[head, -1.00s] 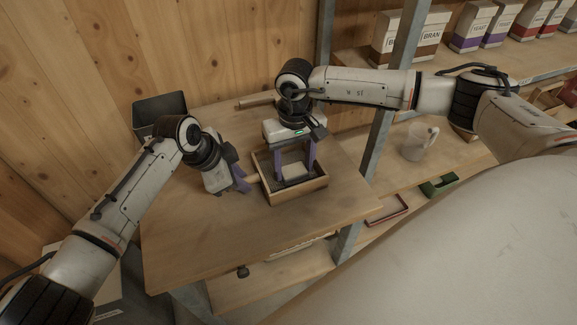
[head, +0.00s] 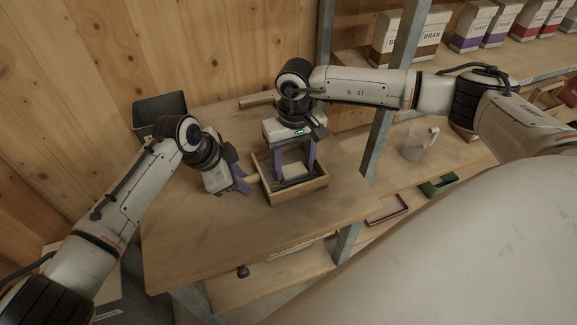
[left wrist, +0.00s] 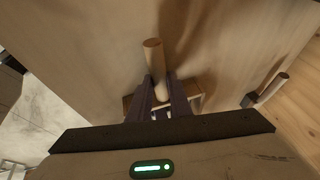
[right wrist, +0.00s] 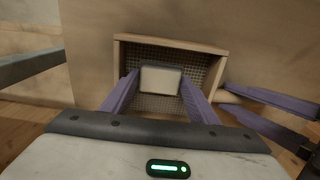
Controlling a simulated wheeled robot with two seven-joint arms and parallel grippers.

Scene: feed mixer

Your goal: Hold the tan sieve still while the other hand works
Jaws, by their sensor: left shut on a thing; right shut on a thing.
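The tan sieve (head: 303,190) is a square wooden frame with a wire mesh floor on the table; its frame and mesh also show in the right wrist view (right wrist: 222,62). My left gripper (head: 244,183) is shut on the sieve's round wooden handle, which shows between its purple fingers in the left wrist view (left wrist: 154,58). My right gripper (head: 294,174) reaches down into the sieve from above. It is shut on a pale rectangular block (right wrist: 160,79) over the mesh. Whether the block touches the mesh is unclear.
The wooden table (head: 215,240) is clear in front of the sieve. A dark bin (head: 160,106) stands at the back left, and a wooden rod (head: 256,102) lies at the back. A grey shelf post (head: 382,115) and a clear jug (head: 419,142) are to the right.

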